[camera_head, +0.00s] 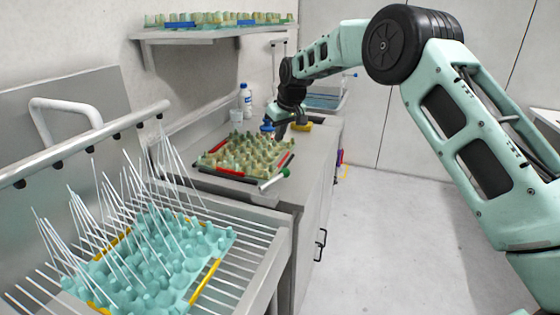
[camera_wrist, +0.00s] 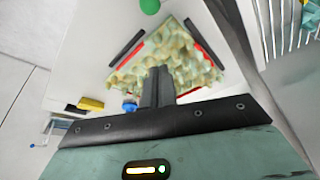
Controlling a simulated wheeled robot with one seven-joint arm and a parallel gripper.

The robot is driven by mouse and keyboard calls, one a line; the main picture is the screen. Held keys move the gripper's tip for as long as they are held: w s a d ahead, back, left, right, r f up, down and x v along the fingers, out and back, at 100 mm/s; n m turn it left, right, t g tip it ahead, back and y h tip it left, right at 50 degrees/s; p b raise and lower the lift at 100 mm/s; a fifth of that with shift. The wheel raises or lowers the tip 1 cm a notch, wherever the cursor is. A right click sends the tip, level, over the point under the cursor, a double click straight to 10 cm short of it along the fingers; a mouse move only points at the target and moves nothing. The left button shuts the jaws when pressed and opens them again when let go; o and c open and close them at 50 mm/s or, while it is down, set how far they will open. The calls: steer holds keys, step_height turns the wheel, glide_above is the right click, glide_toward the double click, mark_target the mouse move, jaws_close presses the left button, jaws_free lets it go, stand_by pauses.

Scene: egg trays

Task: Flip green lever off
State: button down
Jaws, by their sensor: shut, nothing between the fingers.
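The green lever (camera_head: 285,172) is a small green knob beside a pale cylinder at the near right corner of the egg tray on the counter. In the wrist view the green knob (camera_wrist: 150,6) is at the top edge, partly cut off, beyond my fingertips. My gripper (camera_head: 280,134) hangs over the far side of the egg tray, apart from the green lever. In the wrist view my gripper (camera_wrist: 158,70) has its two dark fingers together with nothing between them. The lever's exact tilt is too small to tell.
The egg tray (camera_head: 207,164) has red and black side bars. A blue knob (camera_head: 267,127) and a yellow piece (camera_head: 301,126) sit near my gripper. A bottle (camera_head: 246,100) stands behind. A wire rack (camera_head: 262,240) with a turquoise tray and thin upright rods is in the foreground.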

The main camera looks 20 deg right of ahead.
mark_target(274, 180)
steer(key=p+x, duration=0.3)
steer(key=x, duration=0.7)
steer(key=shift+s+d+p, duration=0.3)
steer(key=shift+s+p, duration=0.2)
steer(key=shift+s, duration=0.15)
steer(key=shift+s+d+f+p, duration=0.2)
steer(key=shift+s+p, duration=0.1)
steer(key=shift+s, duration=0.3)
steer(key=shift+s+d+f+p, duration=0.15)
steer(key=shift+s+d+p, duration=0.1)
steer(key=shift+s, duration=0.35)
steer(key=shift+s+d+m, duration=0.2)
steer(key=shift+m, duration=0.2)
